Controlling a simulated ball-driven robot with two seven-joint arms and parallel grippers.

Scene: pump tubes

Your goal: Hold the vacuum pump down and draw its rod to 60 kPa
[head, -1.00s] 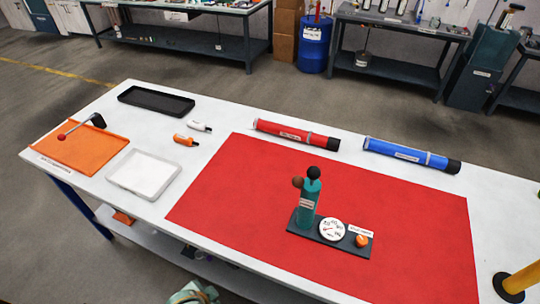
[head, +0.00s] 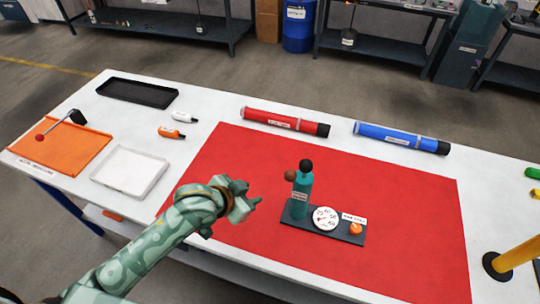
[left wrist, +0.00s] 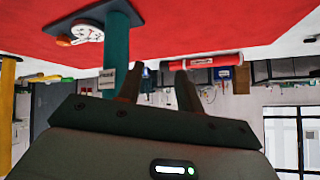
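The vacuum pump (head: 301,197) stands upright on the red mat, a teal cylinder with a black ball on top and a brown ball at its upper left side. Its dark base (head: 294,219) carries a white dial gauge (head: 326,218) and an orange knob (head: 355,229). My left gripper (head: 250,200) is left of the pump, apart from it in the head view. In the left wrist view its two fingers (left wrist: 155,82) are spread with nothing held, and the pump's teal body (left wrist: 116,50) shows upside down beside the left finger. My right gripper is not in view.
The red mat (head: 400,230) is otherwise clear. A red tube (head: 285,121) and a blue tube (head: 401,138) lie behind it. An orange tray (head: 60,150), a white tray (head: 131,174) and a black tray (head: 138,92) are at left. A yellow post (head: 518,255) stands at right.

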